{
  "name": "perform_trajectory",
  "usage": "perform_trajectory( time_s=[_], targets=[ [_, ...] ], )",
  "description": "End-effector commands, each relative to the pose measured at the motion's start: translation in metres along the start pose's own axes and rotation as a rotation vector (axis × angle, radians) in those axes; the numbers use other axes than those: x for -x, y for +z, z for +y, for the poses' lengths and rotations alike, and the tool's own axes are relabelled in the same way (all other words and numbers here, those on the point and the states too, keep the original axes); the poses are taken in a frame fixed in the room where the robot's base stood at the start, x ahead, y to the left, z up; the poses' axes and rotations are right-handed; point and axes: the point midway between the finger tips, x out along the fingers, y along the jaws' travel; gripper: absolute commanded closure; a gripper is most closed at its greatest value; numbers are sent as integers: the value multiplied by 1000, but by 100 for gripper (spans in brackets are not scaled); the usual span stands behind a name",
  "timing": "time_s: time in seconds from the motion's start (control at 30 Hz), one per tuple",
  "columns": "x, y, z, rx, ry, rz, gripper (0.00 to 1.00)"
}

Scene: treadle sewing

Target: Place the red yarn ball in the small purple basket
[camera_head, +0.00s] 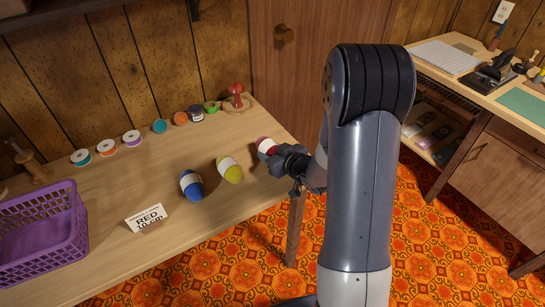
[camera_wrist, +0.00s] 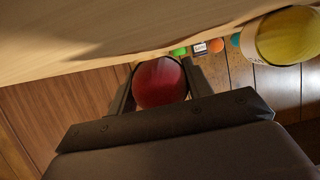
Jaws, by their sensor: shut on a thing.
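The red yarn ball (camera_head: 267,145), with a white band, is at the right end of the wooden table. My gripper (camera_head: 277,155) is shut on it. In the wrist view the red ball (camera_wrist: 160,82) sits between the two fingers (camera_wrist: 160,88). Whether the ball touches the tabletop is unclear. The purple basket (camera_head: 42,240) stands at the table's left end, with purple material inside it. Part of the basket is cut off by the picture's left edge.
A yellow yarn ball (camera_head: 229,169) and a blue yarn ball (camera_head: 192,185) lie left of my gripper. A "RED" card (camera_head: 148,218) stands between them and the basket. Several spools and small jars line the back, near a red pincushion (camera_head: 237,96). The table's front middle is clear.

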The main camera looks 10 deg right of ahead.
Motion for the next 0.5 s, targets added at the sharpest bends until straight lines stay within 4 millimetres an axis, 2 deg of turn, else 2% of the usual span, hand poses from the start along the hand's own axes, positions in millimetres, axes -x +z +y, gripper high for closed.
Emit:
perform_trajectory(
  time_s=[0.1,0.5],
  targets=[
    [-4,9,0,0,1,0,74],
    [-6,14,0,0,1,1,74]
  ],
)
